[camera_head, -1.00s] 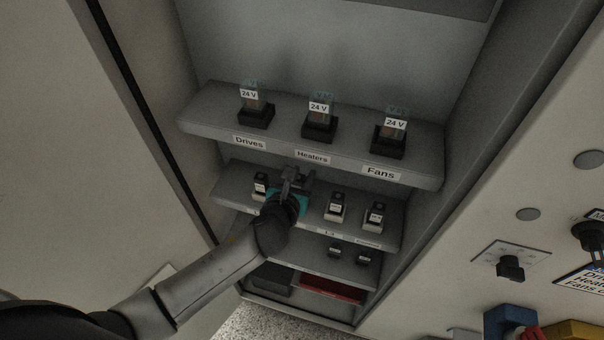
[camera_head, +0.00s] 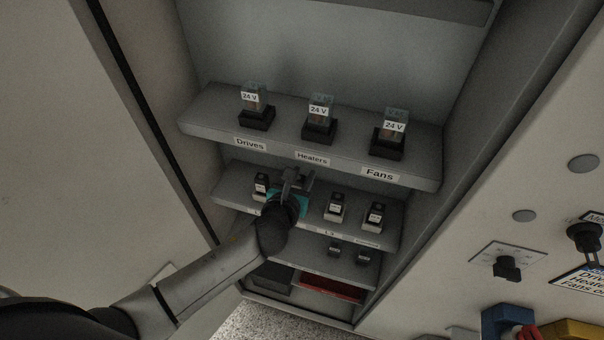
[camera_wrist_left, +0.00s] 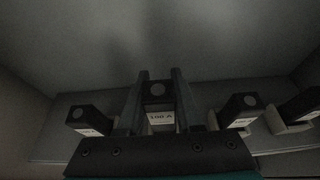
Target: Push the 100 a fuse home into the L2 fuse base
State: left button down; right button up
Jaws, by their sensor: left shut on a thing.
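My left gripper (camera_head: 297,178) reaches into the cabinet at the middle shelf, in the second place from the left. In the left wrist view its fingers (camera_wrist_left: 157,100) are shut on a dark fuse (camera_wrist_left: 160,117) with a white label reading 100 A. The fuse's lower end and the base under it are hidden behind the gripper. Other fuses sit in light bases on the same shelf: one to the left (camera_head: 262,184) and two to the right, the nearer (camera_head: 335,208) and the farther (camera_head: 375,216). My right gripper is not in view.
The upper shelf (camera_head: 200,116) overhangs the gripper and bears three 24 V relays in black sockets, labelled Drives, Heaters and Fans. A lower shelf holds two small dark items (camera_head: 334,249). A red tray (camera_head: 335,289) lies at the bottom. Cabinet walls flank both sides.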

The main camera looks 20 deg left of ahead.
aim_at(302, 184)
pick_arm(q)
jog(key=shift+f+b, duration=1.1)
jog(key=shift+f, duration=0.5)
jog(key=c, duration=0.5)
grip_release()
jog(key=shift+s, duration=0.15)
jog(key=p+v, duration=0.2)
jog(key=v, duration=1.3)
jog(key=shift+p, duration=0.35)
